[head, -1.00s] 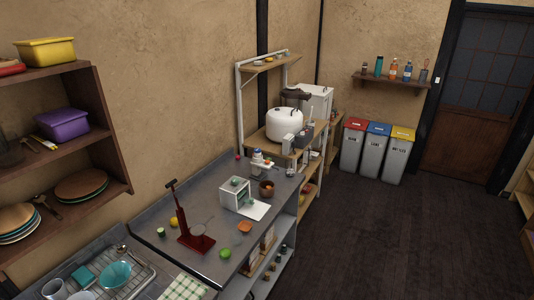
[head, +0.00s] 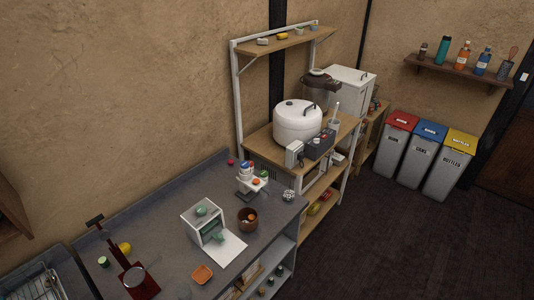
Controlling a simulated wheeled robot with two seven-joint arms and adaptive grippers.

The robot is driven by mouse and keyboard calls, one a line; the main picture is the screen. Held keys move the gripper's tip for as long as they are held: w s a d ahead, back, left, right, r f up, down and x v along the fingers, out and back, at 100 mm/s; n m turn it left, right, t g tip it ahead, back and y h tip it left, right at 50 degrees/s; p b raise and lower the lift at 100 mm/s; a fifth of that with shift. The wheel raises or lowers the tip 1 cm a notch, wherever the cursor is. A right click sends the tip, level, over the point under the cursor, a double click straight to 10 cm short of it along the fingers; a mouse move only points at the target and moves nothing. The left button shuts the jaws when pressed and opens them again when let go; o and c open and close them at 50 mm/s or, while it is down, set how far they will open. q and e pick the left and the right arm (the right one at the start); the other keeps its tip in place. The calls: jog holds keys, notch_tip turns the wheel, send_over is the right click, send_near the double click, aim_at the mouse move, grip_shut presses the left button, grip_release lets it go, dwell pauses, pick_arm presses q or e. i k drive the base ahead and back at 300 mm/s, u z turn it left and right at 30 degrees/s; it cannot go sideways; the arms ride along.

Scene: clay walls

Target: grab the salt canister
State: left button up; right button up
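No label can be read, so I cannot tell for certain which thing is the salt canister. A small white container with a blue and red top (head: 246,169) stands near the back edge of the grey counter (head: 170,235), among or on a white stand-like object (head: 250,186); it could be the canister. A small white patterned item (head: 289,195) sits at the counter's right end. Neither of my grippers shows in the head view.
A white box-like device (head: 203,224), a brown bowl (head: 248,217) and an orange dish (head: 202,274) share the counter. A wooden rack holds a white cooker (head: 297,122). Lidded bins (head: 396,145) stand at the back right. The dark floor (head: 390,240) is clear.

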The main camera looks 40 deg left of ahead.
aim_at(245, 165)
jog(key=i, duration=1.8)
jog(key=u, duration=3.3)
